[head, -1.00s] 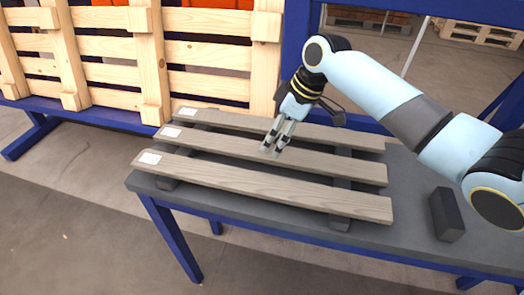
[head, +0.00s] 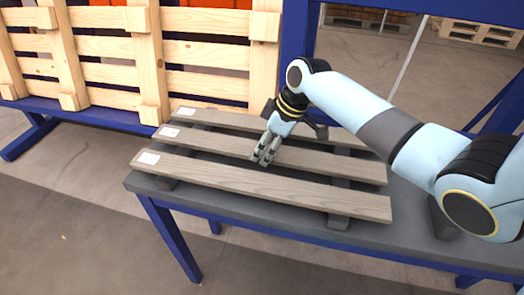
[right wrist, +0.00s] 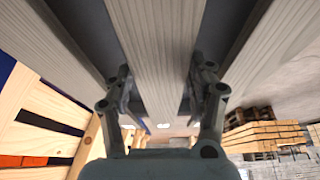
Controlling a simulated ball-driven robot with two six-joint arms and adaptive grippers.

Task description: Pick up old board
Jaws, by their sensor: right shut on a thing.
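Three weathered grey boards lie side by side across dark supports on the table, each with a white label at its left end. The board still appears level with the front board (head: 260,184) and the back board (head: 225,119). My left gripper is not in view.
The dark grey table (head: 285,212) has a blue frame. A dark block (head: 441,222) is partly hidden behind my right arm. Pale wooden pallets (head: 205,53) stand upright behind the table at left, beside a blue post (head: 294,45).

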